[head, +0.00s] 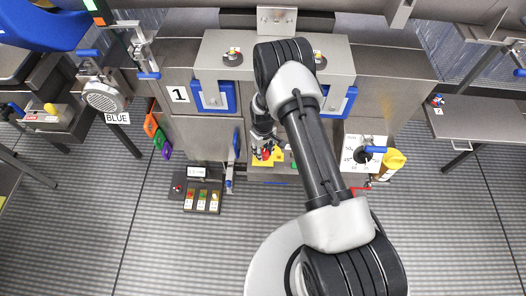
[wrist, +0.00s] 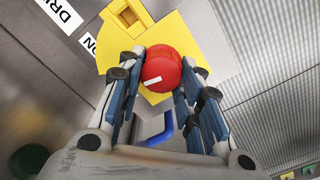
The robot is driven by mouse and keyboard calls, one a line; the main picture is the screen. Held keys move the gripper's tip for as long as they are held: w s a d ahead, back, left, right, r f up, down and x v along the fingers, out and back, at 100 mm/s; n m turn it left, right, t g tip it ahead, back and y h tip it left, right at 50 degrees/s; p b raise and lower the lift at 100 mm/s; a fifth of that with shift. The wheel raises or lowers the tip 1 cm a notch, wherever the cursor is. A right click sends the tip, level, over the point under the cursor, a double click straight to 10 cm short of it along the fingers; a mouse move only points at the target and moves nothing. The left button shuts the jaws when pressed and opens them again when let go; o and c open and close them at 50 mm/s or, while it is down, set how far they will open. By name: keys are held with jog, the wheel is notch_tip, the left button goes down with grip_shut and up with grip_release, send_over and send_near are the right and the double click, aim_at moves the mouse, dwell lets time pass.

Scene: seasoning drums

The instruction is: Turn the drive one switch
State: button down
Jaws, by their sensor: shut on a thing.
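The drive switch is a round red knob (wrist: 160,72) on a yellow plate (wrist: 178,38), with a white mark on its face. A label that begins "DRI" (wrist: 60,14) and one that seems to read "ON" (wrist: 90,42) stand beside the plate, both partly cut off or hidden. My gripper (wrist: 163,64) has its two fingers on either side of the red knob and is shut on it. In the head view my gripper (head: 264,136) points down at the red knob (head: 266,154) on the machine's front. The knob's base is hidden.
A blue handle (wrist: 155,130) lies below the knob in the wrist view. In the head view a dial with a blue lever (head: 375,149) and a yellow bottle (head: 393,158) are to the right. A small control box (head: 202,190) stands at the lower left.

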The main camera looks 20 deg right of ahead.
aim_at(264, 151)
jog(key=m+b, duration=0.1)
jog(key=m, duration=0.3)
jog(key=shift+d+m+b, duration=0.1)
jog(key=shift+m+b, duration=0.2)
jog(key=m+b, duration=0.1)
jog(key=m, duration=0.3)
jog(key=shift+d+m, duration=0.1)
jog(key=shift+m, duration=0.3)
jog(key=c, duration=1.1)
grip_release()
jog(key=shift+r, duration=0.15)
notch_tip(264, 151, up, 12)
jog(key=shift+f, duration=0.1)
